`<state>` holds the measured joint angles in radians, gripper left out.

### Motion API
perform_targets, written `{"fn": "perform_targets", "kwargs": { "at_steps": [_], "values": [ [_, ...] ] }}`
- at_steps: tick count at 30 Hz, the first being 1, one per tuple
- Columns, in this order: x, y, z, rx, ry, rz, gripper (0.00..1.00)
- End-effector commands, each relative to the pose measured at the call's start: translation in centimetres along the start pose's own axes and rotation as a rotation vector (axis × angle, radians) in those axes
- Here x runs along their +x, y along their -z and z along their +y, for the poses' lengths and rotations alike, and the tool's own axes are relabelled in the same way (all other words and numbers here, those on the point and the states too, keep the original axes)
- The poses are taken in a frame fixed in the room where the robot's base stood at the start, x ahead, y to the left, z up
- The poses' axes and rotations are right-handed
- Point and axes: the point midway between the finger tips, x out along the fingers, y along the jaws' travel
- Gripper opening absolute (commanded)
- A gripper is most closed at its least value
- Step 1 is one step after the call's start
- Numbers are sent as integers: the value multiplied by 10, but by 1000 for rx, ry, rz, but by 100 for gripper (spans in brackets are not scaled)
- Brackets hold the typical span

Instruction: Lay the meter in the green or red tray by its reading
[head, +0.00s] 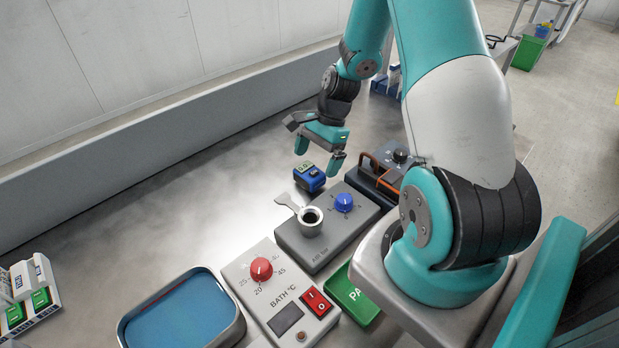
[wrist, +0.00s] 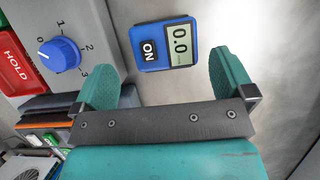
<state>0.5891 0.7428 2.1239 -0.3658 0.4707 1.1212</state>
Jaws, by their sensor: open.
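The meter (head: 309,177) is a small blue block lying on the grey bench beyond the air station. In the wrist view the meter (wrist: 165,45) shows an ON button and a display that reads 0.0. My gripper (head: 319,154) is open and empty above the meter. In the wrist view its fingers (wrist: 166,66) are on either side of the meter's near edge, apart from it. The green tray (head: 352,298), marked PA…, is partly hidden by my arm. The red tray (wrist: 16,62), marked HOLD, shows at the left edge of the wrist view; my arm hides it in the head view.
The air station (head: 318,252) has a blue knob (head: 344,202) and a metal cup (head: 310,221). The bath control panel (head: 258,270) stands beside a blue water bath (head: 190,312).

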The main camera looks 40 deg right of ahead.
Motion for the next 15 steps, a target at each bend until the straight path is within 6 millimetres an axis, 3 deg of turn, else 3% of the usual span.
{"fn": "perform_targets", "kwargs": {
  "at_steps": [7,15],
  "values": [
    [37,-2,-4,0,-4,-2,100],
    [47,-2,-5,0,0,0,100]
  ]
}}
